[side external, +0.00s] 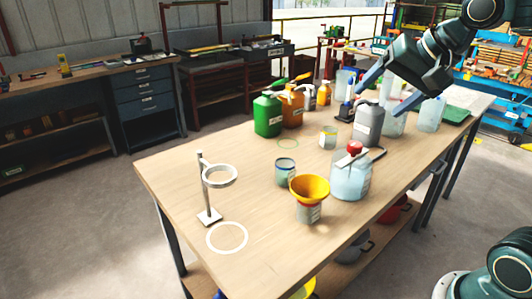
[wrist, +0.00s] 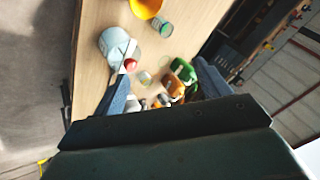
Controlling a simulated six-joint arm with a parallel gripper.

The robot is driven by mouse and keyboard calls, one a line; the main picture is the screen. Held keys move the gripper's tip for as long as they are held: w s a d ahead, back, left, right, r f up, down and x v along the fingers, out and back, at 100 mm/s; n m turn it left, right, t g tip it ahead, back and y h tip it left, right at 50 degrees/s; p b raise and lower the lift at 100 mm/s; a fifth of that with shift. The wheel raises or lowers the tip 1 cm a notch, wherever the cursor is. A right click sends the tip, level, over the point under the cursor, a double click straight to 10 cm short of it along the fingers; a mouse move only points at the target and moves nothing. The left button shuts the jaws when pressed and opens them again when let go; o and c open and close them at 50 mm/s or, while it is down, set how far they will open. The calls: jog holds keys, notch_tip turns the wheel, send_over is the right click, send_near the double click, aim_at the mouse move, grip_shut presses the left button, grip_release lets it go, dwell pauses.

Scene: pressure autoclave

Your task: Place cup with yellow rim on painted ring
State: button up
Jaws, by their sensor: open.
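A small pale cup with a yellowish rim (side external: 328,138) stands upright mid-table; it also shows in the wrist view (wrist: 145,78). A painted white ring (side external: 227,238) lies flat at the table's near left corner, with nothing on it. A thinner green painted ring (side external: 288,143) lies empty near the green jug. A cup with a blue rim (side external: 286,172) stands nearer. My gripper (side external: 376,103) is open and empty, raised above the far right part of the table. In the wrist view its two fingers (wrist: 161,71) are spread wide, with the yellow-rimmed cup well beyond them.
A yellow funnel (side external: 310,188) sits on a container near a translucent red-capped jug (side external: 351,178). A metal ring stand (side external: 208,190) stands beside the white ring. Green (side external: 268,114) and orange (side external: 292,108) jugs are behind. A grey jug (side external: 368,124) stands below my gripper. The table's left side is mostly clear.

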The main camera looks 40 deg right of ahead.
jog(key=w+d+m+t, duration=0.3)
jog(key=w+d+m, duration=0.9)
jog(key=m, duration=0.1)
jog(key=w+d+f+m+t, duration=0.1)
jog(key=w+d+m+t, duration=0.1)
jog(key=d+m, duration=0.5)
jog(key=w+d+f+m+t, duration=0.1)
jog(key=w+d+f+m, duration=0.1)
jog(key=d+m, duration=0.55)
jog(key=n, duration=0.1)
send_near(336, 134)
jog(key=shift+x, duration=2.7)
jog(key=shift+x, duration=2.6)
